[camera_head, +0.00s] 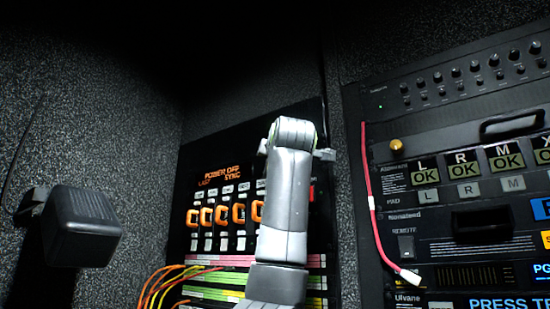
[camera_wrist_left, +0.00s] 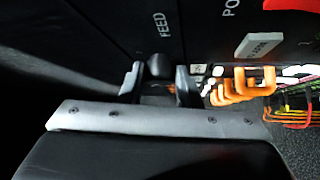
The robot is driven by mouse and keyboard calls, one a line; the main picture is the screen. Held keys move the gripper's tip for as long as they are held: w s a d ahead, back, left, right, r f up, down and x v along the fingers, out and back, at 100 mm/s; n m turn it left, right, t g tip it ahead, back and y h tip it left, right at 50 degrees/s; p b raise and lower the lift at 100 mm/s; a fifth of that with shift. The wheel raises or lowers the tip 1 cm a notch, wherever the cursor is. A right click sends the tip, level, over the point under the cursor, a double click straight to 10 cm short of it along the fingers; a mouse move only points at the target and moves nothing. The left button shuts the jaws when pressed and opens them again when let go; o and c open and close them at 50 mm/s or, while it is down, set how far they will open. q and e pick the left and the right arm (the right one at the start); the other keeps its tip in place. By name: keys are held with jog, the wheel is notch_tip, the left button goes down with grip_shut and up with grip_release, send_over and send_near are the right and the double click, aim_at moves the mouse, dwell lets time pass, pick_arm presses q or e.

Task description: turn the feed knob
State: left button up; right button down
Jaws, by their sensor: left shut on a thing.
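In the left wrist view the dark feed knob (camera_wrist_left: 160,66) stands on a black panel (camera_wrist_left: 105,22) beside the printed word FEED. My left gripper (camera_wrist_left: 158,90) has a finger on each side of the knob and is shut on it. In the head view my left arm stands in front of the black switch panel (camera_head: 238,146). It hides the knob and most of the gripper there. My right gripper is in neither view.
Orange-framed switches (camera_head: 222,214) line the panel, with orange cables (camera_head: 160,285) below left. A dark box (camera_head: 80,228) juts from the left wall. An equipment rack (camera_head: 455,150) with a hanging red cable (camera_head: 370,190) stands to the right.

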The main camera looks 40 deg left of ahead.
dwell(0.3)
pick_arm(q)
jog(key=o, duration=1)
jog(key=b+v, duration=0.8)
jog(key=v, duration=0.9)
jog(key=shift+s+d+b, duration=0.15)
jog(key=shift+b, duration=0.2)
